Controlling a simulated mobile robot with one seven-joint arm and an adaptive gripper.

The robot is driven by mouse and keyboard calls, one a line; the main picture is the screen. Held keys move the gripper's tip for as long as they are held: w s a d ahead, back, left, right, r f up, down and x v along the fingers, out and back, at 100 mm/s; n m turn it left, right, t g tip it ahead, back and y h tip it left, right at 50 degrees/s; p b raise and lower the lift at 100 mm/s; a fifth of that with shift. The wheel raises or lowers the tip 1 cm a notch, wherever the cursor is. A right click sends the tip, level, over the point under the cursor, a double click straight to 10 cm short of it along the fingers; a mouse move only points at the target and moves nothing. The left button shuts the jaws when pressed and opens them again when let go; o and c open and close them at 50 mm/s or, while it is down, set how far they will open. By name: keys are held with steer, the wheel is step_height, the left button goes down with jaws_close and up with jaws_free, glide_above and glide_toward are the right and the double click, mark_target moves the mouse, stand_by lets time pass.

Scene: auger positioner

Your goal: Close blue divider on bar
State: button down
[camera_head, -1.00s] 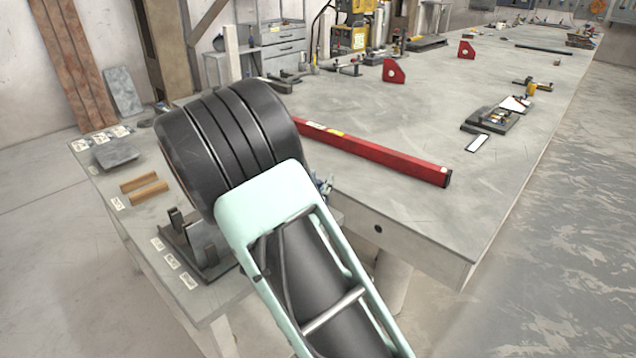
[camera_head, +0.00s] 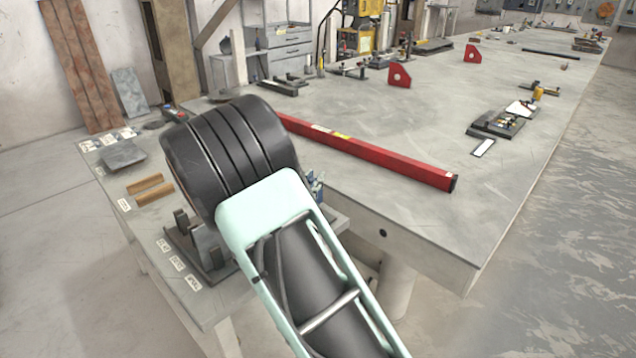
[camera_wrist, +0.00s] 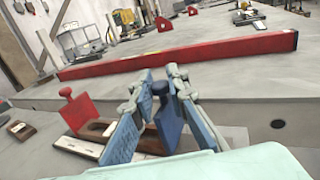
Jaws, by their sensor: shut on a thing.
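In the wrist view, the blue divider (camera_wrist: 170,122) stands between the light-blue finger pads of my gripper (camera_wrist: 161,82). The gripper is shut on it, with pads on its left and right sides. I cannot tell which part is the bar. In the head view, my arm hides most of the gripper and the divider.
A long red beam (camera_head: 375,156) lies on the big grey table (camera_head: 420,215), behind the gripper in the wrist view. Red triangular blocks (camera_head: 399,75) and tools stand farther back. A side table holds wooden strips (camera_head: 150,188) and a dark bracket (camera_head: 205,248).

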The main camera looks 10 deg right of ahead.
steer(key=c, duration=1.9)
jaws_free()
steer(key=shift+a, duration=0.1)
steer(key=v, duration=1.2)
steer(key=shift+s, duration=0.1)
